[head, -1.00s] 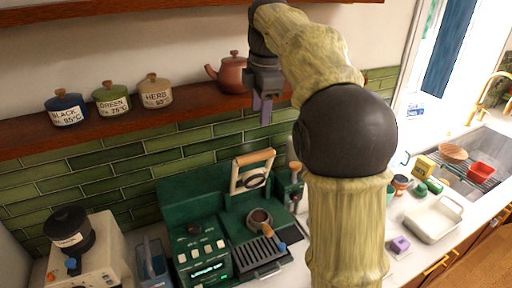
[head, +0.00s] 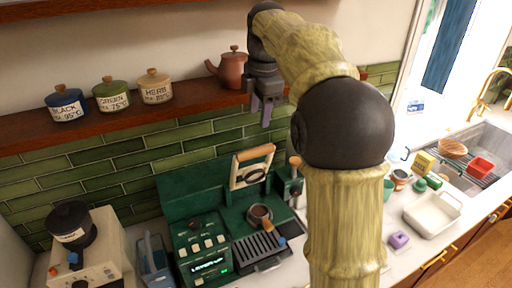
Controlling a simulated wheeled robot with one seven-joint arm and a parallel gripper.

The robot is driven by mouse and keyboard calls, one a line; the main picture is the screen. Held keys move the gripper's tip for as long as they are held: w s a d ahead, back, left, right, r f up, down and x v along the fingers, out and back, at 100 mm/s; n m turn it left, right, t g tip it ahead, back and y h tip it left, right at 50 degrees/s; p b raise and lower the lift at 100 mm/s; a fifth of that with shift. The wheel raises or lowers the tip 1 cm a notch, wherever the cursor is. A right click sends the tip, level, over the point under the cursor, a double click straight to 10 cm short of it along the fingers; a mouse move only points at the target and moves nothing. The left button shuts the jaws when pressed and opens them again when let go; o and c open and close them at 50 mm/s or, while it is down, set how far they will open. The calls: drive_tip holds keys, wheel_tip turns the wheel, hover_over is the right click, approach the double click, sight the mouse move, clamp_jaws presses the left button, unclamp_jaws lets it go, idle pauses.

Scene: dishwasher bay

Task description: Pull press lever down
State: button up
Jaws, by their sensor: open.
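The press lever (head: 253,156) has a wooden bar handle on a pale metal frame and stands raised at the back of the green machine (head: 184,196). A round brown-rimmed cup or filter holder (head: 260,214) sits below it, over the dark slatted drip tray. My gripper (head: 262,110) points down in front of the shelf edge, in the picture above the lever handle, apart from it. Its purple-grey fingers are open and empty. My arm hides part of the counter right of the machine.
A grinder (head: 82,252) stands at left.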

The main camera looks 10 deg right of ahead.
sight(255, 149)
drive_tip(key=f, duration=0.4)
drive_tip(key=w+f+p, duration=0.1)
drive_tip(key=f, duration=0.3)
drive_tip(key=w+f+p, duration=0.1)
drive_tip(key=f, duration=0.3)
drive_tip(key=shift+a+f, duration=0.25)
drive_tip(key=shift+f, duration=0.05)
clamp_jaws()
